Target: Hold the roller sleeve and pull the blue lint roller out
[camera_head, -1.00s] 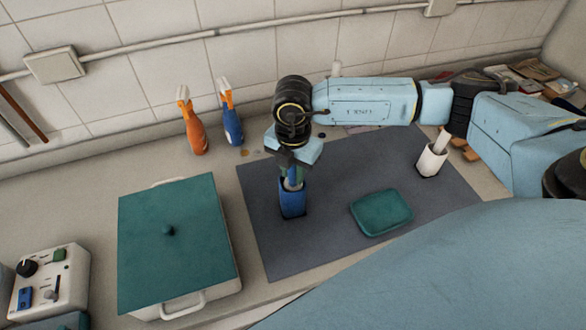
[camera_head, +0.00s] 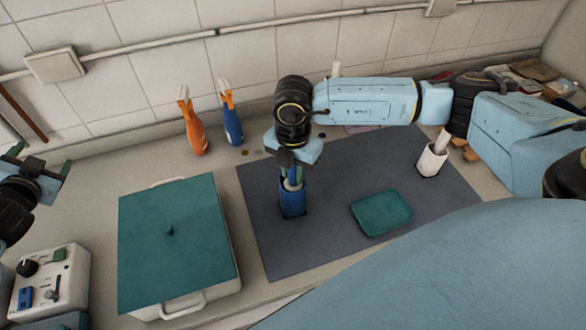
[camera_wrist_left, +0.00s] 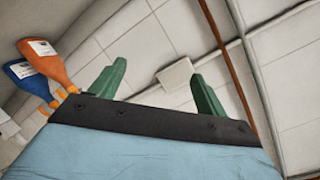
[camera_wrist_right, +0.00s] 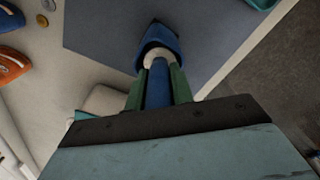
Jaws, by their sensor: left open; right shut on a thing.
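The blue roller sleeve (camera_head: 292,204) stands upright on the grey mat, and it also shows in the right wrist view (camera_wrist_right: 158,40). The lint roller's blue handle (camera_wrist_right: 158,92) rises from it, with a pale roller part (camera_wrist_right: 157,58) showing at the sleeve's mouth. My right gripper (camera_head: 291,176) points down over the sleeve; its green fingers are shut on the blue handle. My left gripper (camera_head: 40,160) is open and empty at the far left, well away from the sleeve. In the left wrist view its fingers (camera_wrist_left: 158,88) face the tiled wall.
A teal-lidded pot (camera_head: 170,255) stands between my left gripper and the sleeve. A teal dish (camera_head: 382,212) and a white holder with a stick (camera_head: 432,160) are on the mat (camera_head: 330,245). Orange (camera_head: 195,130) and blue (camera_head: 232,125) spray bottles stand behind. A control box (camera_head: 50,285) is front left.

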